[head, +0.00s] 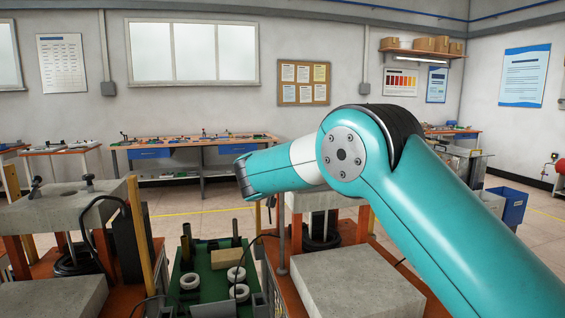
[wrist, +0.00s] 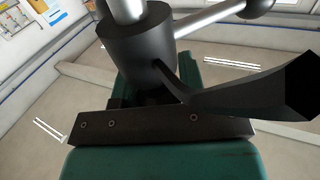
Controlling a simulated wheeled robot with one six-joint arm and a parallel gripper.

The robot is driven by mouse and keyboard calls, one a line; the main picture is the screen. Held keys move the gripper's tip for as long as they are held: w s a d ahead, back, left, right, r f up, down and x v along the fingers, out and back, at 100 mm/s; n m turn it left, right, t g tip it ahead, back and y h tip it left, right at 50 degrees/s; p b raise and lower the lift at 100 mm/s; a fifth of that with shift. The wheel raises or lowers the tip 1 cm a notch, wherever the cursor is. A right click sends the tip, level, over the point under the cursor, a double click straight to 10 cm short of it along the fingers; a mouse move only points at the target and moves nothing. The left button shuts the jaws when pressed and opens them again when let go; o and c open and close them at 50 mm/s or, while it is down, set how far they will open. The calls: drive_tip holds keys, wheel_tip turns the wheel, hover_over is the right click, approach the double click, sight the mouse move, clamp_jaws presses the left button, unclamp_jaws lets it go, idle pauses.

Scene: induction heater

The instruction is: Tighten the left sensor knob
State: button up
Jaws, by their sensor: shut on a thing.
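In the wrist view, a black round hub (wrist: 135,50) has a silver rod coming out of its top and a curved black lever running right towards the camera. I take it for the left sensor knob. My gripper (wrist: 150,125) shows as a dark bar with screws above a green-teal body, right below the hub. It is shut, apparently on the knob; the fingertips and the contact are hidden. In the head view my teal arm covers the centre right, and neither the gripper nor the knob can be made out.
A concrete block (head: 64,210) with two black knobs stands at the left. A green board (head: 212,262) with white rings lies at the bottom middle. A thin metal post (head: 282,235) and a concrete slab (head: 357,283) stand right of it. A silver rod with a black ball (wrist: 257,8) passes behind the hub.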

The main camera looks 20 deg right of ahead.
drive_tip(key=o, duration=0.9)
drive_tip(key=b+v, duration=0.6)
drive_tip(key=v, duration=1.1)
drive_tip(key=shift+s+a, duration=0.1)
drive_tip(key=shift+a, duration=0.05)
drive_tip(key=s+d+f+n+g+y+p, duration=0.3)
drive_tip(key=s+d+f+n+g+y, duration=0.15)
drive_tip(key=s+f+g+y, duration=0.5)
drive_tip(key=s+a+n+g, duration=0.1)
drive_tip(key=s+n+g, duration=0.1)
drive_tip(key=s, duration=0.6)
drive_tip(key=s+a+n+g+y+p, duration=0.1)
drive_tip(key=s+n+g, duration=0.1)
drive_tip(key=s, duration=0.6)
drive_tip(key=s+f+n+g+p, duration=0.1)
drive_tip(key=s+n+g, duration=0.2)
drive_tip(key=s, duration=0.6)
drive_tip(key=shift+s+a+y, duration=0.1)
drive_tip(key=shift+a+y, duration=0.25)
drive_tip(key=shift+a, duration=0.05)
